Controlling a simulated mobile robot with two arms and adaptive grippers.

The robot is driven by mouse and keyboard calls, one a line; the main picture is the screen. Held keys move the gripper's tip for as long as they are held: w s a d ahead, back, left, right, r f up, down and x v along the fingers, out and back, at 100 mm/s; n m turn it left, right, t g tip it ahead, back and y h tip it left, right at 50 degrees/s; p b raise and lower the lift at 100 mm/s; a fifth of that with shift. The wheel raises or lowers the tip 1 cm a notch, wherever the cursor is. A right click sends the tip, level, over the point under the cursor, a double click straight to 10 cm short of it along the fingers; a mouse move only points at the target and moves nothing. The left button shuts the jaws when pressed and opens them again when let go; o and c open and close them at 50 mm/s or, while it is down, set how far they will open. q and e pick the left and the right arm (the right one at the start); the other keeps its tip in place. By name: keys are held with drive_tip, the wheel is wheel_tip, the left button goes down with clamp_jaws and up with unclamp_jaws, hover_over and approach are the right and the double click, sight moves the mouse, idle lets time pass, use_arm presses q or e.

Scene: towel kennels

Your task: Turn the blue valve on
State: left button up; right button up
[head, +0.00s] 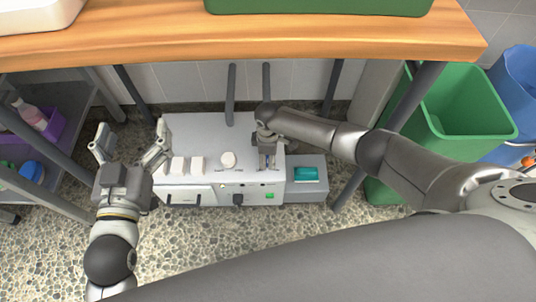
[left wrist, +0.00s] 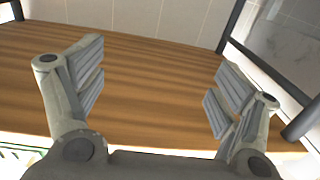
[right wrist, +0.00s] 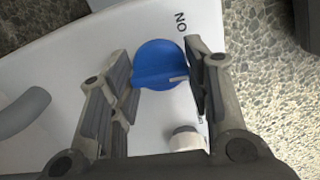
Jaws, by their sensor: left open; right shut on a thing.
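The blue valve (right wrist: 160,64) is a round blue knob on a white machine, seen in the right wrist view with the word ON printed beside it. In the head view the white machine (head: 205,135) stands on the floor under the table, and my right gripper hides the valve. My right gripper (head: 267,163) points down over the machine's right part. In the right wrist view its fingers (right wrist: 160,75) stand on both sides of the knob, shut on it. My left gripper (head: 127,145) is open and empty, left of the machine.
A wooden table (head: 240,38) spans above the machine, with grey legs around. A green bin (head: 470,100) and a blue bin (head: 515,85) stand at right. A grey box with a teal item (head: 306,174) adjoins the machine. A shelf with a purple basket (head: 50,130) is at left.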

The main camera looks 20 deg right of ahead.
drive_tip(key=shift+n, duration=0.9)
drive_tip(key=n, duration=0.2)
drive_tip(key=shift+n, duration=0.4)
drive_tip(key=n, duration=0.3)
use_arm(q)
drive_tip(key=shift+s+a+f+g, duration=0.1)
drive_tip(key=shift+f+g, duration=0.3)
drive_tip(key=shift+f, duration=0.25)
use_arm(e)
drive_tip(key=shift+n, duration=1.1)
drive_tip(key=o, duration=1)
